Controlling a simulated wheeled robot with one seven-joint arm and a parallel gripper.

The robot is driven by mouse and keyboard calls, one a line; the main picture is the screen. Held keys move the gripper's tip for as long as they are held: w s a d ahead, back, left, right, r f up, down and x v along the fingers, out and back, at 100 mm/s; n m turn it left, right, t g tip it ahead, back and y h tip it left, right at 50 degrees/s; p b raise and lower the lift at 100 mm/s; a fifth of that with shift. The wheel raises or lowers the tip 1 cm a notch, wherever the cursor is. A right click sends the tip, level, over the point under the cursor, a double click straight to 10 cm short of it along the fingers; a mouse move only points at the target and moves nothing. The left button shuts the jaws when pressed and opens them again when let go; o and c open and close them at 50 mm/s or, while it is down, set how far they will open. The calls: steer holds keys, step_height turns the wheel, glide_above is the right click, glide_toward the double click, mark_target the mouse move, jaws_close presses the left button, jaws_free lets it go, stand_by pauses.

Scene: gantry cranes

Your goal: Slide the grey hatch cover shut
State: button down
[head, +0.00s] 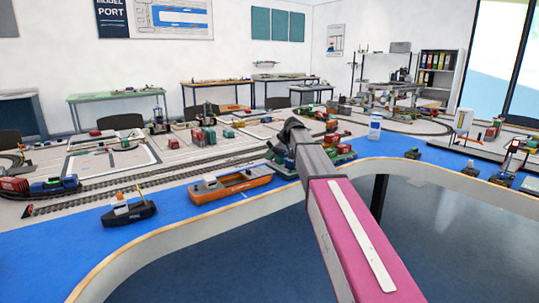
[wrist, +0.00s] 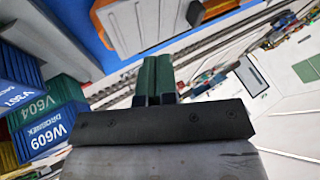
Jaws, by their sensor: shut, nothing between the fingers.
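A pale grey ribbed panel (wrist: 145,22) with orange edging lies at the top of the wrist view; it looks like the grey hatch cover, with a dark rounded knob (wrist: 195,12) at its right side. In the head view, the orange ship (head: 232,185) lies on the blue water strip, left of my arm; its cover is too small to make out clearly. My gripper shows in the wrist view (wrist: 156,72) with its green-tipped fingers together and empty, apart from the panel. In the head view, my dark wrist hides the fingertips.
Blue and green containers (wrist: 45,118) stand close at the left of the wrist view, beside a grey slab (wrist: 55,35). A black tug (head: 128,210) floats left of the orange ship. Rail tracks (head: 130,188) run behind. The blue strip between tug and ship is clear.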

mark_target(255, 174)
steer(key=x, duration=0.6)
steer(key=shift+s+a+f, duration=0.1)
steer(key=shift+a, duration=0.1)
steer(key=shift+s+a, duration=0.7)
steer(key=shift+a, duration=0.2)
steer(key=shift+s+a, duration=0.3)
steer(key=shift+a, duration=0.2)
steer(key=s+a, duration=0.2)
steer(key=a, duration=0.1)
steer(key=s+a, duration=0.3)
steer(key=a, duration=0.1)
steer(key=s+a, duration=0.2)
steer(key=a, duration=0.1)
steer(key=shift+s+a, duration=0.15)
steer(key=shift+a, duration=0.25)
